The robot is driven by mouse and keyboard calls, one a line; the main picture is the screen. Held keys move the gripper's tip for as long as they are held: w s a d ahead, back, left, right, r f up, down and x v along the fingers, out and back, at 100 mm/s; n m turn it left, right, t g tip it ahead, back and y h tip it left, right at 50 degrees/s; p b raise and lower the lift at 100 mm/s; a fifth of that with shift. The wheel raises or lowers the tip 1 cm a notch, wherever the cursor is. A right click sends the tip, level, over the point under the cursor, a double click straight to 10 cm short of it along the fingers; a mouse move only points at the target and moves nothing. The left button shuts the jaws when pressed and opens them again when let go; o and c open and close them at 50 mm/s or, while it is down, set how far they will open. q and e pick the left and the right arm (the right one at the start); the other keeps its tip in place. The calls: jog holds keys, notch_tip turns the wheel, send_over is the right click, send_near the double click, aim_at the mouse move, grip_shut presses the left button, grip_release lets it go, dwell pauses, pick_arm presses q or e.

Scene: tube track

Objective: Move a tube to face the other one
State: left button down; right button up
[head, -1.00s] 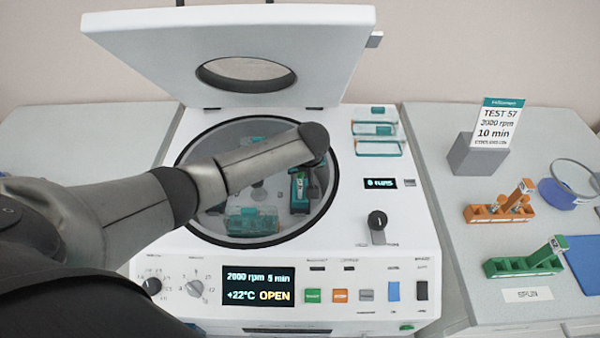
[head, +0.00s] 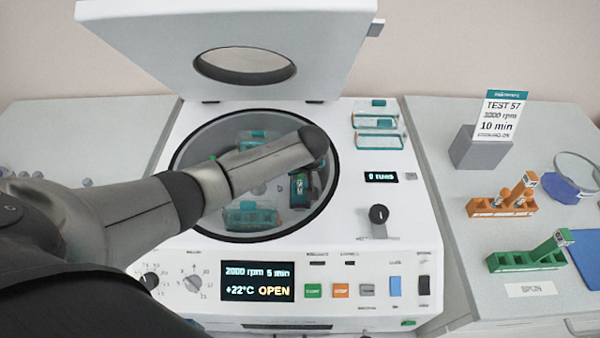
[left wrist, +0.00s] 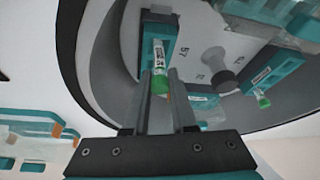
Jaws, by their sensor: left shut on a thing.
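My left gripper (left wrist: 163,82) is inside the open centrifuge bowl and is shut on a green-capped tube (left wrist: 158,54). This tube lies along a teal bucket (left wrist: 145,30) at the bowl's right side, and its lower end is hidden. A second green-capped tube (left wrist: 262,98) shows across the rotor hub (left wrist: 218,65) in the left wrist view. In the head view a green cap (head: 212,158) shows just left of my arm. My left forearm covers much of the rotor there, so the held tube is hidden. My right gripper is not in view.
The centrifuge lid (head: 130,30) stands open behind the bowl. More teal buckets sit in the bowl (head: 250,217). Clear teal-edged boxes (head: 380,138) lie on the top right. Orange (head: 500,206) and green (head: 528,260) racks and a test card (head: 502,118) stand on the right bench.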

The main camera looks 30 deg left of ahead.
pick_arm(q)
jog(key=shift+f, duration=0.1)
jog(key=c, duration=0.7)
grip_release()
jog(key=shift+o, duration=0.2)
jog(key=p+v, duration=0.3)
jog(key=v, duration=1.2)
jog(key=shift+d, duration=0.1)
